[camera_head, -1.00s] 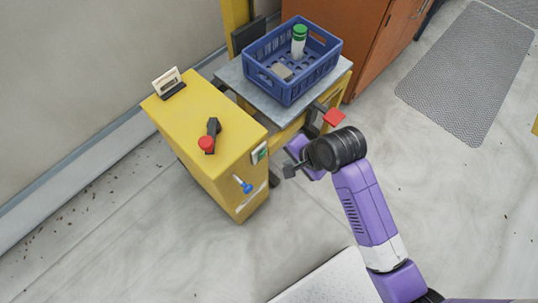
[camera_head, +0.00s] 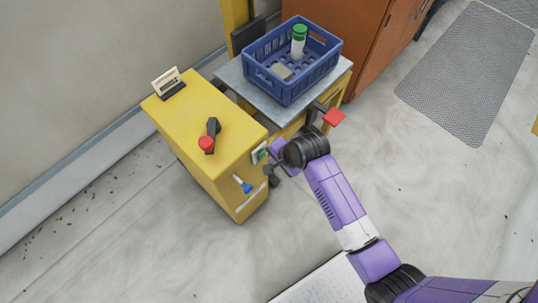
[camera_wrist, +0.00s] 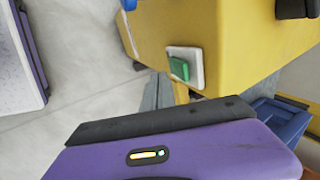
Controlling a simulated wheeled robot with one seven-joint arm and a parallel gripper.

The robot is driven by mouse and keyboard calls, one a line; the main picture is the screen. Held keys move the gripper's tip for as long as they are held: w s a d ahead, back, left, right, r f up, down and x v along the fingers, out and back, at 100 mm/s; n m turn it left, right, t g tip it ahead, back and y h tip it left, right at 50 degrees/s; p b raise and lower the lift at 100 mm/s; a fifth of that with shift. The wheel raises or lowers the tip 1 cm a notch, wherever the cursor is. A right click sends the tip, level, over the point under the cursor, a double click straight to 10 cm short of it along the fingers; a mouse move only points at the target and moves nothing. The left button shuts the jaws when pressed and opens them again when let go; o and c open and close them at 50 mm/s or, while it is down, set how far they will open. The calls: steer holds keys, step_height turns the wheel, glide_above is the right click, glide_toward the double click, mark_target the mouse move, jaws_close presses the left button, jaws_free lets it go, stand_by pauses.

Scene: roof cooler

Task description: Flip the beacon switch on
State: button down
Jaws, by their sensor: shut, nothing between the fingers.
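A green rocker switch on a white plate (camera_head: 259,153) is mounted on the right-hand side face of the yellow cabinet (camera_head: 222,160). It also shows in the wrist view, with the green rocker (camera_wrist: 180,68) standing out from its plate. I see no label naming it as the beacon switch. My gripper (camera_head: 268,169) is shut and empty, just below and right of the switch in the head view. It looks close to the cabinet face; I cannot tell whether it touches.
A blue crate (camera_head: 272,78) stands on the grey tabletop behind, near a red piece (camera_head: 334,117).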

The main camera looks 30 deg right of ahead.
mark_target(263, 155)
steer(key=shift+w+a+r, duration=0.1)
steer(key=shift+w+a, duration=0.05)
steer(key=shift+w, duration=0.35)
steer(key=shift+w+a+r, duration=0.1)
steer(key=shift+w+a, duration=0.05)
steer(key=shift+w, duration=0.3)
steer(key=shift+w+a+r+g+p, duration=0.1)
steer(key=shift+w+r+g+p, duration=0.4)
steer(key=shift+p, duration=0.5)
steer(key=shift+f, duration=0.45)
steer(key=shift+r+p, duration=0.85)
